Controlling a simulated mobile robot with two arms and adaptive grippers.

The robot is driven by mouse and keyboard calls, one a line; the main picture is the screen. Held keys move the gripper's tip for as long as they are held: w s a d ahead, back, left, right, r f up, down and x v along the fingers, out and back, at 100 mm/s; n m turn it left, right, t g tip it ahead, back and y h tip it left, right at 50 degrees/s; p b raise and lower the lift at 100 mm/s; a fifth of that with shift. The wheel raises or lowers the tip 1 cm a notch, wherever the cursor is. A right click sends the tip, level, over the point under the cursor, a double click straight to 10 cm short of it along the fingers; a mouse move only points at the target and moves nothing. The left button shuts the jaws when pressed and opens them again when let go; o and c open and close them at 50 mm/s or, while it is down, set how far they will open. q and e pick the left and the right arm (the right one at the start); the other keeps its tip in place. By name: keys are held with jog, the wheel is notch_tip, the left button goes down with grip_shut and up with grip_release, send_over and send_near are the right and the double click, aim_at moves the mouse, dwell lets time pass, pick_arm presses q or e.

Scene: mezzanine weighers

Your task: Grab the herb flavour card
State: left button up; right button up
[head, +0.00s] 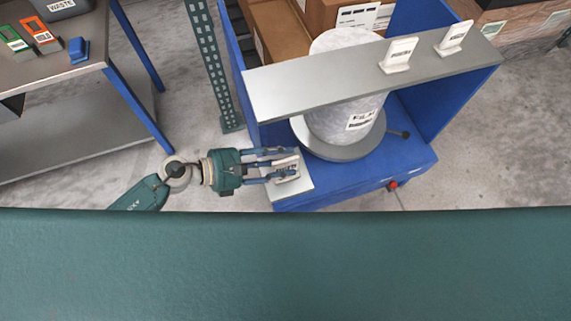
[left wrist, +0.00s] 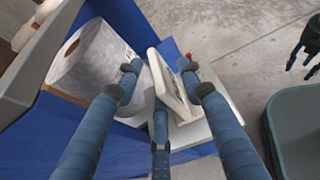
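A white upright label card (head: 287,168) stands on a small pale plate (head: 304,184) at the front left corner of a blue stand. It also shows in the left wrist view (left wrist: 173,88), tilted in the picture. Its print is too small to read. My left gripper (head: 280,163) reaches it from the left, fingers spread around the card and not visibly closed on it. Two more white cards stand on the grey shelf above, one mid-shelf (head: 398,56) and one at the right (head: 454,38). My right gripper (left wrist: 304,48) shows in the left wrist view, fingers apart and empty.
A large wrapped roll (head: 345,100) sits on a round grey pan under the grey shelf (head: 310,86), close behind my left gripper. Cardboard boxes (head: 276,32) stand behind. A table (head: 70,72) with coloured cards is at left. Floor between is clear.

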pick_arm(q)
jog(key=shift+w+d+f, duration=0.15)
jog(key=shift+d+f, duration=0.1)
jog(key=shift+d, duration=0.35)
jog(key=shift+a, duration=0.1)
grip_shut()
